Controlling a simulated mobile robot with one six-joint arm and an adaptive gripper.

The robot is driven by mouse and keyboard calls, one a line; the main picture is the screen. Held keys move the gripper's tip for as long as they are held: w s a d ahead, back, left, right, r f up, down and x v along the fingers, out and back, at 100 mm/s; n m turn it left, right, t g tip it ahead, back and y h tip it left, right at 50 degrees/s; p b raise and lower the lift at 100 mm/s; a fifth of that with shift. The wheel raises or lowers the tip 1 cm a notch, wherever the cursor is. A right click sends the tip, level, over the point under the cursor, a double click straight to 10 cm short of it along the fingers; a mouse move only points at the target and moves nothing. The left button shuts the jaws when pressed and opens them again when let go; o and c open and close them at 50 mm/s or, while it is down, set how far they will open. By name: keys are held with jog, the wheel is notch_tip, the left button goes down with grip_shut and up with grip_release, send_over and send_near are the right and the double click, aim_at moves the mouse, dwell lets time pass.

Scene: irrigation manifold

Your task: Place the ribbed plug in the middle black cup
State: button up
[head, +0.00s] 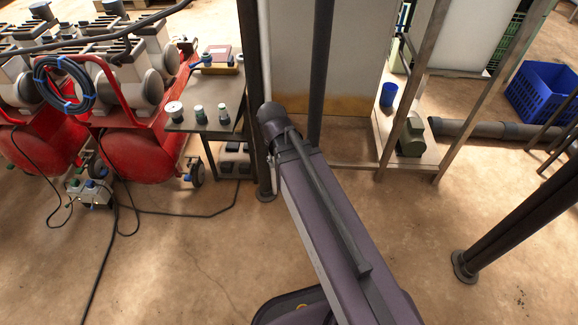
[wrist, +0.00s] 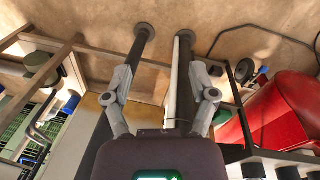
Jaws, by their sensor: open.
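Several small fittings stand on a dark side table (head: 228,126) in the head view: a pale wide one with a dark centre (head: 174,108), a dark green one with a light top (head: 199,113) and a similar one (head: 223,113). I cannot tell which is the ribbed plug. Several small black shapes (head: 228,166) sit low under the table; I cannot tell whether they are the black cups. My gripper (wrist: 158,95) is open and empty in the wrist view, its fingers spread wide, away from the fittings. It does not show in the head view.
Red compressors (head: 135,150) with hoses stand left of the table. A dark post (head: 252,90) rises at its right side. A white panel (head: 350,50), a blue cup (head: 388,94) and a blue crate (head: 543,92) are farther right. The foreground floor is mostly clear.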

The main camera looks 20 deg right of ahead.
jog(key=shift+s+d+n+y, duration=0.3)
jog(key=shift+s+d+y, duration=0.1)
jog(key=shift+s, duration=0.25)
jog(key=shift+s+d+n+y, duration=0.3)
jog(key=shift+s+d, duration=0.05)
jog(key=shift+s, duration=0.3)
